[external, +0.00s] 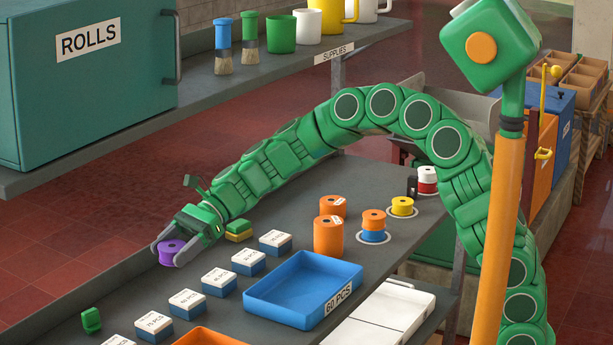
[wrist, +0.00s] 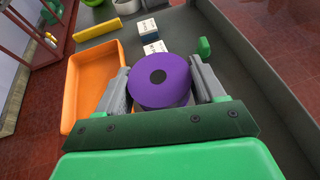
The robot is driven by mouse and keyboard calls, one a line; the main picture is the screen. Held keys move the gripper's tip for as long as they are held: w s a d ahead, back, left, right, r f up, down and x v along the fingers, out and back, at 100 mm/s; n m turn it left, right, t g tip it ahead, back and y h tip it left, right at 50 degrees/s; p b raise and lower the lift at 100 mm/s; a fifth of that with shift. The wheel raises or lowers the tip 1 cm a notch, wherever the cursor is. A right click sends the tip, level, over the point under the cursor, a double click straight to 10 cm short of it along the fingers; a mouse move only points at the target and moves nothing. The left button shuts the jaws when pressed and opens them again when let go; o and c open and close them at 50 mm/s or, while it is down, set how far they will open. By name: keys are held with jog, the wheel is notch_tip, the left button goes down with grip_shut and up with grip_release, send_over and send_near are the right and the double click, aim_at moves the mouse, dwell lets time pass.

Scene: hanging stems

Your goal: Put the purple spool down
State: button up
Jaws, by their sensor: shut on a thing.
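The purple spool (external: 180,253) is between the two grey fingers of my gripper (external: 173,251), at the far left edge of the grey table. The fingers are shut on its sides. In the wrist view the purple spool (wrist: 160,78) fills the middle, its dark centre hole facing the camera, with a finger of my gripper (wrist: 161,90) on each side. I cannot tell whether its underside touches the table or is held a little above it.
White-and-blue boxes (external: 248,262) stand in a row right of the gripper. A blue tray (external: 262,303) and an orange tray (external: 205,338) lie nearer. Orange spools (external: 328,236) stand farther right. A green block (external: 92,320) and a yellow-green block (external: 238,235) are near the edge.

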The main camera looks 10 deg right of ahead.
jog(key=shift+w+a+f, duration=0.1)
jog(key=shift+a+f, duration=0.1)
jog(key=shift+f, duration=0.6)
send_over(126, 311)
jog(key=s+d, duration=0.2)
jog(key=d, duration=0.1)
notch_tip(126, 311, down, 6)
jog(key=shift+w+a+f, duration=0.45)
jog(key=shift+a+f, duration=0.15)
jog(key=shift+f, duration=0.1)
jog(key=shift+w+a+f, duration=0.45)
jog(key=shift+a+f, duration=0.15)
jog(key=shift+f, duration=0.1)
jog(key=shift+w+a+f, duration=0.1)
jog(key=shift+a+f, duration=0.25)
jog(key=shift+f, duration=1.6)
jog(key=shift+f, duration=0.6)
jog(key=o, duration=1.1)
jog(key=shift+c, duration=0.2)
